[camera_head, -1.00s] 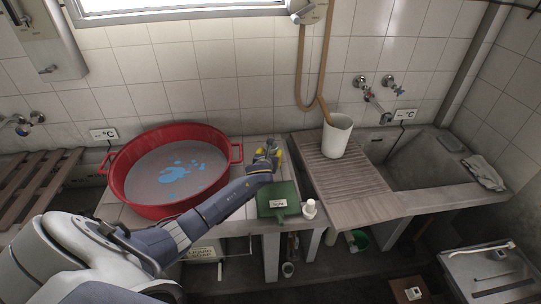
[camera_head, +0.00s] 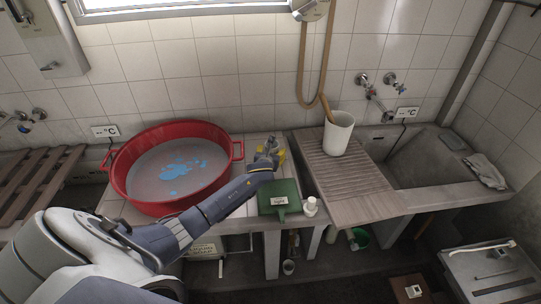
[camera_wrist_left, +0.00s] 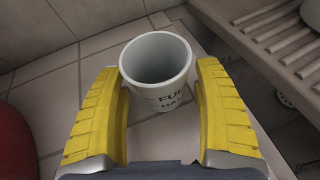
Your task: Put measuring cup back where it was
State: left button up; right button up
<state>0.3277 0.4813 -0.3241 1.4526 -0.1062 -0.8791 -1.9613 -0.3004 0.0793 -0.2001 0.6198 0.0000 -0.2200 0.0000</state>
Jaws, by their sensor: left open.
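The measuring cup (camera_wrist_left: 157,72) is a white cup with dark "FULL" and "HALF" lettering on its side. In the left wrist view it stands upright on the pale tiled ledge, between the two yellow fingers of my left gripper (camera_wrist_left: 160,110). The fingers are open, one on each side of the cup, and its inside looks empty. In the head view my left gripper (camera_head: 269,153) is over the ledge between the red tub and the ribbed washboard. There the cup is hard to make out behind the gripper. My right gripper does not show.
A red tub (camera_head: 128,201) of water is left of my gripper. A green dustpan-like item (camera_head: 279,197) and a white bottle (camera_head: 310,206) are at the ledge's front. A white pitcher (camera_head: 338,135) stands on the washboard (camera_head: 345,185), beside the concrete sink (camera_head: 430,165).

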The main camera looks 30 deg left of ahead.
pick_arm(q)
jog(key=v, duration=1.2)
dwell(1.5)
